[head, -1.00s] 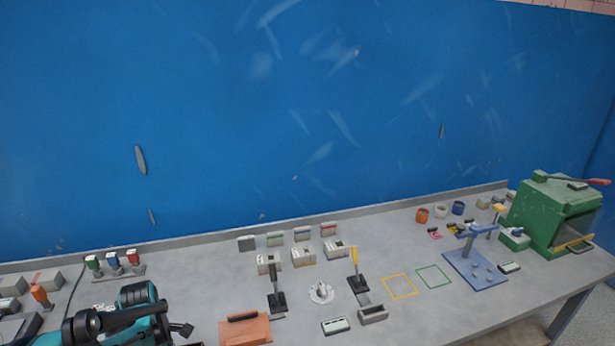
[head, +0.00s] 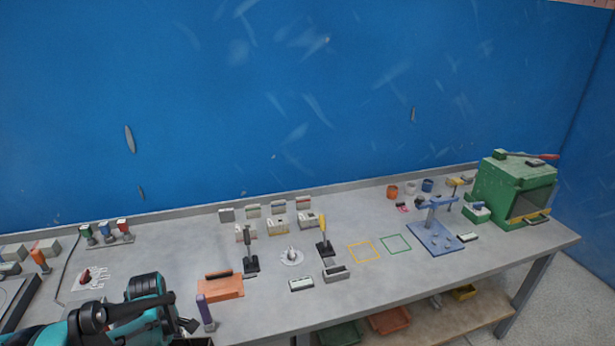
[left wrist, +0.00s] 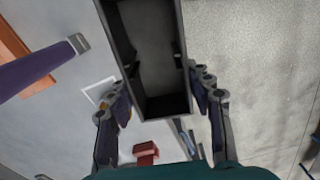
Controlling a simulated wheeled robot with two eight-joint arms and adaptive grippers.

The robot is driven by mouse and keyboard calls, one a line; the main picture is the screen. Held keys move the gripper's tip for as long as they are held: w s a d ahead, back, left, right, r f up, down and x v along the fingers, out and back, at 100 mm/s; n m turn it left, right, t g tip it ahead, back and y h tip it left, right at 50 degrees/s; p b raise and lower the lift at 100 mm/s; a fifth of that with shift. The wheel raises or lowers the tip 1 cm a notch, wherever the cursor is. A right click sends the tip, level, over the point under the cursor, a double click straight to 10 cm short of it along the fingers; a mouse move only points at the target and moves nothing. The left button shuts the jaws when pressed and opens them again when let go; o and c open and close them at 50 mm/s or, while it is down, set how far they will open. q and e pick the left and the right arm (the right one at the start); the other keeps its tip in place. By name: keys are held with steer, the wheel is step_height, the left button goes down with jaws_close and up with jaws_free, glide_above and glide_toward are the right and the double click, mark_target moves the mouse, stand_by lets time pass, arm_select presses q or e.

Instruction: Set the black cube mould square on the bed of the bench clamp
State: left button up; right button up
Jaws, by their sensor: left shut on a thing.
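The black cube mould (left wrist: 151,50) is a dark, open, box-like form in the left wrist view, with its hollow facing the camera. My left gripper (left wrist: 162,92) is shut on it, one finger at each side. In the head view my left gripper (head: 188,326) is at the bottom left, near the front of the bench, with a dark box edge just below it. My right gripper is not in view. I cannot tell for sure which fixture is the bench clamp; a blue stand (head: 434,238) with a post and arm is at the right.
Black uprights (head: 250,252) and small blocks fill the bench middle. A green cabinet (head: 512,187) is at the far right. Yellow and green outlined squares are empty.

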arm_select(q)
steer(key=d+f+m+b, duration=0.1)
steer(key=d+m, duration=0.1)
steer(key=m, duration=0.1)
steer(key=w+d+f+m+b, duration=0.1)
steer(key=d+m, duration=0.2)
steer(key=w+d+f+m+b, duration=0.1)
steer(key=d+f+m, duration=0.1)
steer(key=d+m, duration=0.1)
steer(key=shift+w+d, duration=0.15)
steer(key=shift+d, duration=0.05)
arm_select(e)
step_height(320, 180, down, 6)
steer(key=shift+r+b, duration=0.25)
steer(key=shift+b, duration=0.85)
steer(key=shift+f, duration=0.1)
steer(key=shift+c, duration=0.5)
arm_select(q)
steer(key=d+f+m, duration=0.3)
steer(key=d+m, duration=0.5)
steer(key=m, duration=0.2)
steer(key=shift+w+d, duration=0.2)
steer(key=shift+d, duration=0.1)
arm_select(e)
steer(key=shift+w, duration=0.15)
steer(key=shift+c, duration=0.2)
